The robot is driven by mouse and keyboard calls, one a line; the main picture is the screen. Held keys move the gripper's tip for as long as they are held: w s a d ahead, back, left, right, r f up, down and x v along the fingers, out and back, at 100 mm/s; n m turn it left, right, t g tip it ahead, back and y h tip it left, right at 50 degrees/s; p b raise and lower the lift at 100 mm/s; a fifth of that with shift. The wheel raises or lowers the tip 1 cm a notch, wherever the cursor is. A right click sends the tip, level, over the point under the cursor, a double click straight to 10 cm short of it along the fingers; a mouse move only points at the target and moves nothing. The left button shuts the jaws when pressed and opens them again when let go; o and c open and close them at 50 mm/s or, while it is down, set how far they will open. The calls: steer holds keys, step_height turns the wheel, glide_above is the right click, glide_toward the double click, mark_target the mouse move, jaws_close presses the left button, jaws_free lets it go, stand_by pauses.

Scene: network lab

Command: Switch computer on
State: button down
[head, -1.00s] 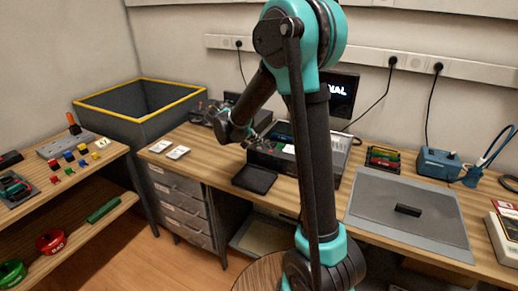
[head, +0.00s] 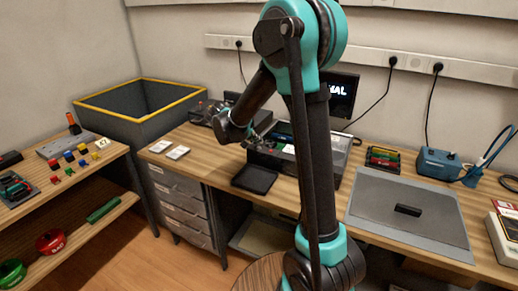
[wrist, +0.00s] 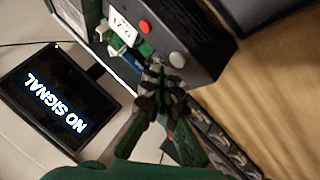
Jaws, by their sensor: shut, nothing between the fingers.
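The computer is an open dark case (head: 268,163) on the desk, partly behind my arm in the head view. In the wrist view its dark panel (wrist: 210,42) fills the upper middle. It carries a red round button (wrist: 145,26) and a grey round button (wrist: 177,58). A green board and a white label show inside. My gripper (wrist: 164,76) is shut and empty, its tips close beside the grey button; I cannot tell whether they touch. In the head view it is small and dark above the case. The monitor (wrist: 55,97) reads "NO SIGNAL"; it stands behind my arm in the head view (head: 343,96).
A black tray (head: 254,179) lies in front of the case. A grey mat (head: 400,235) with a black block lies to the right, near a blue power unit (head: 437,161). A yellow-rimmed bin (head: 140,105) and a shelf with coloured blocks stand left.

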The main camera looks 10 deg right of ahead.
steer(key=shift+f, duration=0.15)
steer(key=shift+f, duration=0.25)
